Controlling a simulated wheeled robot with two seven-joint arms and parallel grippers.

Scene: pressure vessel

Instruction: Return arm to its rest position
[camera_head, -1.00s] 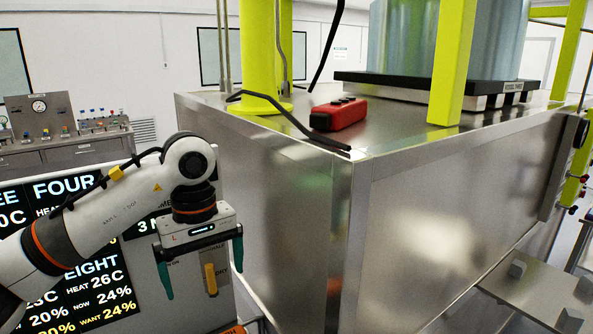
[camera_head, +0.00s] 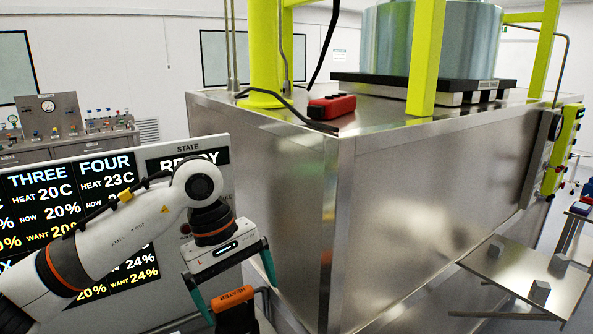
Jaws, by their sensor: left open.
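My left arm (camera_head: 118,238) comes in from the lower left. My left gripper (camera_head: 240,290) points downward and is tilted, with its two teal fingertips wide apart. An orange-topped handle marked "HEATER" (camera_head: 235,297) shows below it, between the fingers in the picture. I cannot tell whether the fingers touch it. Nothing is seen clamped in the jaws. My right gripper is not in view.
A large steel cabinet (camera_head: 420,200) fills the middle and right, close to my left gripper. A display panel (camera_head: 60,195) stands behind my arm. A red pendant (camera_head: 331,107) lies on the cabinet top. A metal shelf with grey blocks (camera_head: 515,270) is at the lower right.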

